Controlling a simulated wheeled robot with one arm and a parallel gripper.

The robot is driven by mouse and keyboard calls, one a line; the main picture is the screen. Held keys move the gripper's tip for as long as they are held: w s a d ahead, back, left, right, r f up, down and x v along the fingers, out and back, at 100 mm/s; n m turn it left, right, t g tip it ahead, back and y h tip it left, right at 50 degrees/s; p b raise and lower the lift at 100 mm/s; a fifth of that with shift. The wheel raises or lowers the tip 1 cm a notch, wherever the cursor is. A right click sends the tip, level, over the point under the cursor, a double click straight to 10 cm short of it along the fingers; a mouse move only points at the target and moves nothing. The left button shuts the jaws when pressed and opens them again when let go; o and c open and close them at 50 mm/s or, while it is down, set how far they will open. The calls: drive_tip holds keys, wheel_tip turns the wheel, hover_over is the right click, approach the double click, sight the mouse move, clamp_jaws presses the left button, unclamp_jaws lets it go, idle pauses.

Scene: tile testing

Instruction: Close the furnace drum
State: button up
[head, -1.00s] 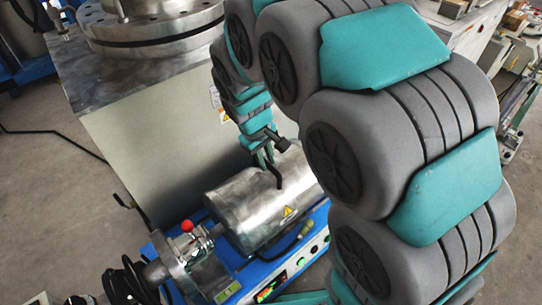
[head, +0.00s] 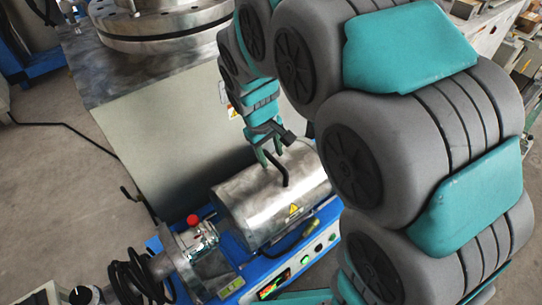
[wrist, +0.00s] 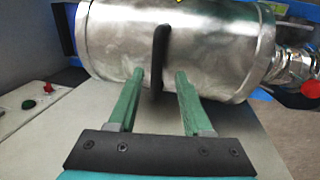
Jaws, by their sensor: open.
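The furnace drum (head: 272,208) is a shiny metal cylinder lying on a blue base, with a yellow warning label on its side. It fills the top of the wrist view (wrist: 205,50). A bent black handle (head: 279,171) sticks out from it. My gripper (head: 270,158) is at the upper back side of the drum. In the wrist view my gripper (wrist: 159,74) is open, with two green fingers pointing at the drum and the handle (wrist: 160,62) between them. Whether the fingers touch the handle or drum I cannot tell. I see no open gap in the drum.
A red knob (head: 193,219) and metal fittings sit at the drum's left end. The blue base (head: 250,262) carries a lit control panel. A large pale cabinet (head: 165,135) stands behind. My arm covers the right side of the head view.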

wheel_tip(320, 180, up, 6)
drive_tip(key=a, duration=0.1)
drive_tip(key=shift+s+r, duration=0.15)
drive_tip(key=shift+s, duration=0.25)
drive_tip(key=s+d+m+g+y, duration=0.1)
drive_tip(key=s+d+m, duration=0.2)
drive_tip(key=s, duration=1)
drive_tip(key=s+d+m+g, duration=0.2)
drive_tip(key=s+d+m, duration=0.1)
drive_tip(key=s+d, duration=0.6)
drive_tip(key=s, duration=0.4)
drive_tip(key=shift+f+m+y, duration=0.35)
drive_tip(key=shift+m+y, duration=0.05)
drive_tip(key=shift+w+d, duration=0.1)
